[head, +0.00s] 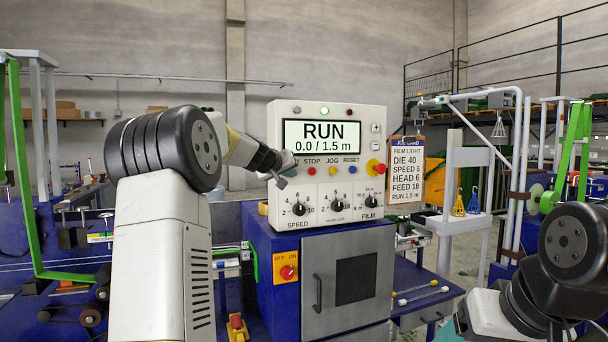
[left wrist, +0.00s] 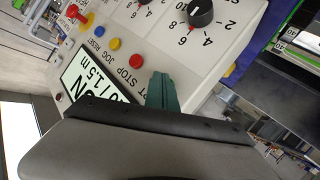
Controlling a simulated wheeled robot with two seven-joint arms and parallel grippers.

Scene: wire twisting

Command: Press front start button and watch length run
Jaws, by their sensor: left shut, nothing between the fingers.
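The white control panel (head: 375,205) stands on a blue machine cabinet in the head view. Its screen (head: 322,135) reads RUN 0.0 / 1.5 m. Below it are the red STOP button (head: 311,171), the yellow JOG button (head: 332,171) and the blue RESET button (head: 353,170). My left gripper (head: 281,180) is at the panel's left side, fingers shut and empty, and it covers the start button. In the left wrist view the shut green fingers (left wrist: 162,92) are at the panel face beside the red STOP button (left wrist: 136,61). Whether they touch the panel cannot be told.
A red emergency knob (head: 378,169) sticks out at the panel's right. Speed and film knobs (head: 298,209) sit below the buttons. An orange job card (head: 406,173) hangs to the right. An OFF/ON switch (head: 288,272) is on the cabinet. A blue side table (head: 425,280) holds small rods.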

